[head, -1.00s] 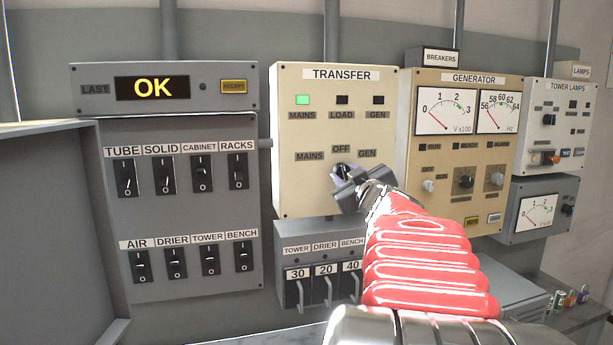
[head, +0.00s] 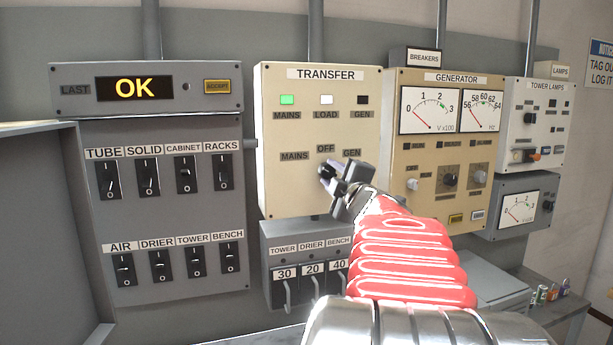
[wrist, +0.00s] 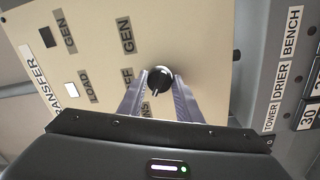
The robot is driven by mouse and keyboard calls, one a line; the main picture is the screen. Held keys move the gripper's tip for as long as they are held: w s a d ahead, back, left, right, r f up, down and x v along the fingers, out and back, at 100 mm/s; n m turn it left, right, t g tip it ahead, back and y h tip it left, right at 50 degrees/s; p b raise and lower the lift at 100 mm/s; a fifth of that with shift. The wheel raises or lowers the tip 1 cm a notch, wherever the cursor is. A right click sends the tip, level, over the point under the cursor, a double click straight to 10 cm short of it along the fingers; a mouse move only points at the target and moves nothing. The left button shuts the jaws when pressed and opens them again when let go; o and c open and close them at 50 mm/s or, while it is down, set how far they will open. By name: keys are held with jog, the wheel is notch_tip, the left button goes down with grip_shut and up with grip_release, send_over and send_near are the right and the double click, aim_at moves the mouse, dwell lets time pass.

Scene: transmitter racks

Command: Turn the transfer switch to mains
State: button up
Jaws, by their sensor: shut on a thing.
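The cream TRANSFER panel (head: 285,195) carries a black rotary switch knob (wrist: 159,78) below its MAINS, OFF and GEN labels. My gripper (head: 331,174) is at the knob, and in the wrist view its two grey fingers (wrist: 159,86) are closed on either side of it. The knob's pale pointer mark faces down and slightly left in the wrist view, towards the partly hidden MAINS label (wrist: 146,112). The MAINS lamp (head: 287,100) is lit green, the LOAD lamp (head: 326,100) is white, and the GEN lamp (head: 363,100) is dark. The fingers hide much of the knob in the head view.
The GENERATOR panel (head: 440,190) with two dials stands close to the right. The breaker box (head: 270,262) with hanging levers is just below. A grey switch panel (head: 170,215) is at left, under a display (head: 135,88) reading OK.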

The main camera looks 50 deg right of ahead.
jog(key=shift+f+n, duration=0.15)
jog(key=shift+n, duration=0.15)
jog(key=o, duration=1)
jog(key=shift+o, duration=0.2)
jog(key=shift+a, duration=0.1)
